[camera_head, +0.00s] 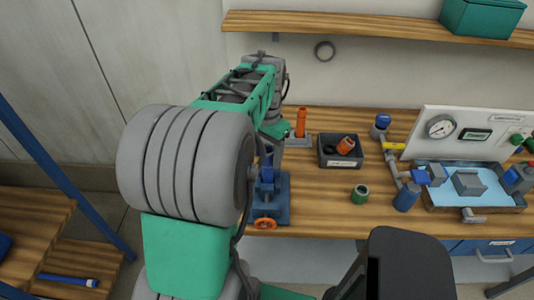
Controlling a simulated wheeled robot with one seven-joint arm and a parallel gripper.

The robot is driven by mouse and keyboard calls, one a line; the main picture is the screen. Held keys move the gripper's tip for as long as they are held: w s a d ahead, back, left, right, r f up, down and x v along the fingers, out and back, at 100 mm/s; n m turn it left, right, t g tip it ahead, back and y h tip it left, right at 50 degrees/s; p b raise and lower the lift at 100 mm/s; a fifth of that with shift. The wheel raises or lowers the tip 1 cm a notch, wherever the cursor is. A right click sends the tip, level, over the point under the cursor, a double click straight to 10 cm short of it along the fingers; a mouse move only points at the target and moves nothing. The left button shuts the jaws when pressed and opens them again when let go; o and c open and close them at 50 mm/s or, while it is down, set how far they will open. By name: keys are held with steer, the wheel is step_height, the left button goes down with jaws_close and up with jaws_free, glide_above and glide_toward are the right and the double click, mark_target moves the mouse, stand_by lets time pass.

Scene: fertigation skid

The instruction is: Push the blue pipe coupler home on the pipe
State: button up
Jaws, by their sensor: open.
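A blue upright piece (267,174), which looks like the pipe coupler, stands over a blue clamp fixture (281,205) with an orange handwheel (265,223) at the bench's front edge. The pipe itself cannot be made out, so how far the coupler sits on it cannot be told. My arm reaches over the bench from the left and bends down at its far end. My gripper (270,146) is close above the coupler and open. Its fingers are mostly hidden by my arm, and I cannot tell whether they touch the coupler.
An orange pipe (301,122) stands upright behind. A dark bin (327,160) holds an orange fitting (346,145). A green fitting (360,193) stands on the wooden bench (315,210). A blue valve assembly (406,196) and a tray (470,209) are at right.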

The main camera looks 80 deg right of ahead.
steer(key=shift+r+p, duration=1.4)
steer(key=shift+r, duration=0.75)
steer(key=o, duration=0.5)
steer(key=shift+o, duration=0.2)
steer(key=shift+r+p, duration=2.55)
steer(key=shift+r, duration=1.9)
